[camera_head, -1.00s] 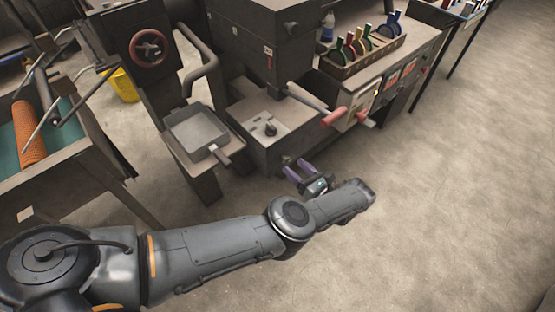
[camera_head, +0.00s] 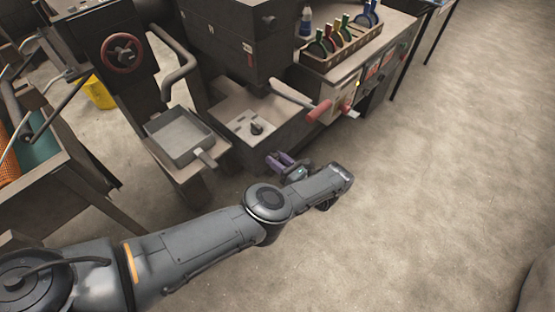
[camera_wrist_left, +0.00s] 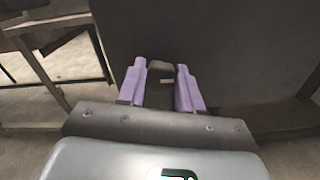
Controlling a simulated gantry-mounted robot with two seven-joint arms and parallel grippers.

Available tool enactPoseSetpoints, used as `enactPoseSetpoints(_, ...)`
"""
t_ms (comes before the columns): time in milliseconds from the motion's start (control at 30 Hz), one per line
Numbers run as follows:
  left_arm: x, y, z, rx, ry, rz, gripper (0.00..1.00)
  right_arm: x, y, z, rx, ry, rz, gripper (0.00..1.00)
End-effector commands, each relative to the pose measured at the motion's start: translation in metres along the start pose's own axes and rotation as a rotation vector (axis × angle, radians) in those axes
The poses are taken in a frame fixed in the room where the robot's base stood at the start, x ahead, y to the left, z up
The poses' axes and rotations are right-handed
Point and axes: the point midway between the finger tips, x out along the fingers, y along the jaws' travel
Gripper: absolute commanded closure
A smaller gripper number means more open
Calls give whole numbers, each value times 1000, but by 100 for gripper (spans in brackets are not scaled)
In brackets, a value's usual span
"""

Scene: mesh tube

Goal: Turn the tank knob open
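A small black knob (camera_head: 256,128) stands on a light plate on top of the low metal box (camera_head: 285,130); I take it for the tank knob. A red handwheel (camera_head: 122,53) is on the upright machine to the left. My left gripper (camera_head: 283,161), with purple fingers, is in front of the box, below and right of the knob, apart from it. In the left wrist view the gripper (camera_wrist_left: 162,84) is open, with a gap between its fingers. A small dark block (camera_wrist_left: 160,67) shows beyond the gap. The knob is not identifiable there. My right gripper is out of view.
A grey square pan (camera_head: 181,140) with a handle sits left of the box. A red-gripped lever (camera_head: 318,112) juts out above the gripper. A rack of coloured tools (camera_head: 340,58) stands on the bench behind. The floor (camera_head: 440,180) to the right is clear.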

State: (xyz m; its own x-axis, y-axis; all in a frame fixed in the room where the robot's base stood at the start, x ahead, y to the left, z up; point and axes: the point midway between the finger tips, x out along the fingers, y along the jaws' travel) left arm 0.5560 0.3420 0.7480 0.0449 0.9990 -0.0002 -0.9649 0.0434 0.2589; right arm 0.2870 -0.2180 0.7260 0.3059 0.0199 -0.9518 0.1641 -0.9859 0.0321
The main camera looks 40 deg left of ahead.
Motion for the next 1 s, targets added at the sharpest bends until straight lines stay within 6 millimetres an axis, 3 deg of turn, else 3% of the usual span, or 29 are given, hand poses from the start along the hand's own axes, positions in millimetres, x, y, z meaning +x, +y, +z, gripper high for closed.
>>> enactPoseSetpoints(100, 0, 0, 0, 0, 0, 1, 96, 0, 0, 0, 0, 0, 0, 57)
enactPoseSetpoints(467, 0, 0, 0, -72, -2, 2, 96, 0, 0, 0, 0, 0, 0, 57)
enactPoseSetpoints(1000, 0, 2, -1, -521, -2, 1, 96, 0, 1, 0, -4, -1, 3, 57)
